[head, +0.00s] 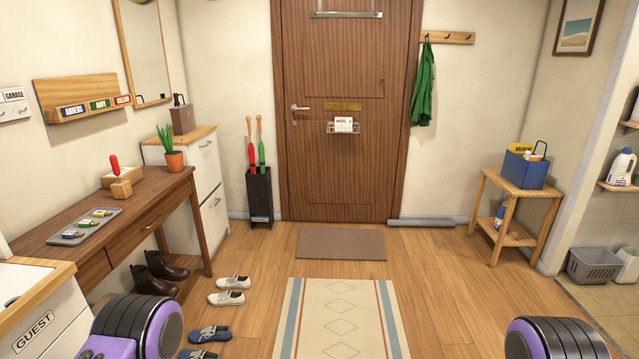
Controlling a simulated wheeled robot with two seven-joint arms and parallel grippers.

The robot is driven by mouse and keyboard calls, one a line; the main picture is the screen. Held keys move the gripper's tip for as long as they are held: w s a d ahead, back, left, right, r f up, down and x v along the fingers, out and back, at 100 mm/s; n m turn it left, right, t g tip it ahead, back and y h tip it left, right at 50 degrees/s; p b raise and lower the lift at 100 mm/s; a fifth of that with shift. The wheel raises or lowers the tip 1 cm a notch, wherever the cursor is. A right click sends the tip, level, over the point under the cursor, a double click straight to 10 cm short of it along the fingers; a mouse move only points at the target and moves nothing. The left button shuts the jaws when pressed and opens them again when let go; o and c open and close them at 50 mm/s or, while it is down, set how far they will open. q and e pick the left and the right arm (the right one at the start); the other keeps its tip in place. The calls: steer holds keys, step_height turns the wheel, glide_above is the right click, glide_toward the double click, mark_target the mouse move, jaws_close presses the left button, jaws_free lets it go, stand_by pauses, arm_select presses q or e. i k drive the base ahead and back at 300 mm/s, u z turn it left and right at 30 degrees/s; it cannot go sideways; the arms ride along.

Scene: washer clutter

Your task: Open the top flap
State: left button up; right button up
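A white cabinet (193,162) with a wooden top stands against the left wall, beyond the desk. Its front has an upper flap (206,160) and a lower flap (215,226), each with a small metal handle. Both flaps look shut. A dark box stands on the cabinet top, and the desk hides part of the cabinet's lower side. Only round black and purple parts of my arms show at the bottom edge. Neither gripper is in view.
A wooden desk (150,195) with a potted plant (173,150) stands before the cabinet. An umbrella stand (259,195) is right of the cabinet. The middle floor holds flat mats.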

mark_target(202, 153)
steer(key=i, duration=2.6)
steer(key=u, duration=0.75)
steer(key=i, duration=2.45)
steer(key=u, duration=0.55)
